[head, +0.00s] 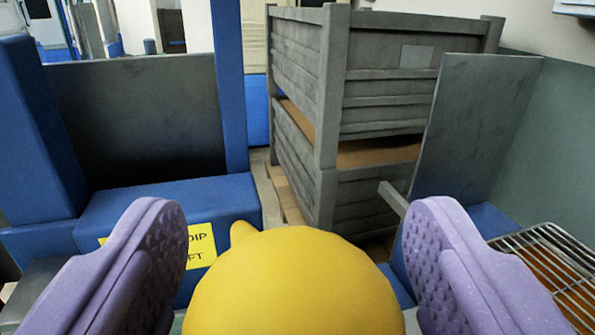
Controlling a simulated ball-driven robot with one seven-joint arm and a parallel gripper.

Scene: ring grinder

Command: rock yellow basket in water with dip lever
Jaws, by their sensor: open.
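A large, smooth, rounded yellow thing (292,285), which looks like a ball knob of the dip lever, fills the bottom middle. A small yellow nub sticks up at its upper left. My gripper (292,212) is open, with one purple padded finger on each side of the yellow knob. Gaps show beside its upper part; lower down I cannot tell whether the fingers touch it. A yellow label (201,245) reading partly "DIP" is on a blue housing, half hidden by the left finger. No yellow basket or water can be made out.
Stacked grey crates (335,120) stand behind, right of centre. Dark upright panels stand at left (140,120) and right (475,125). A grey bar (393,197) juts out near the right finger. A wire rack (550,265) lies at the lower right.

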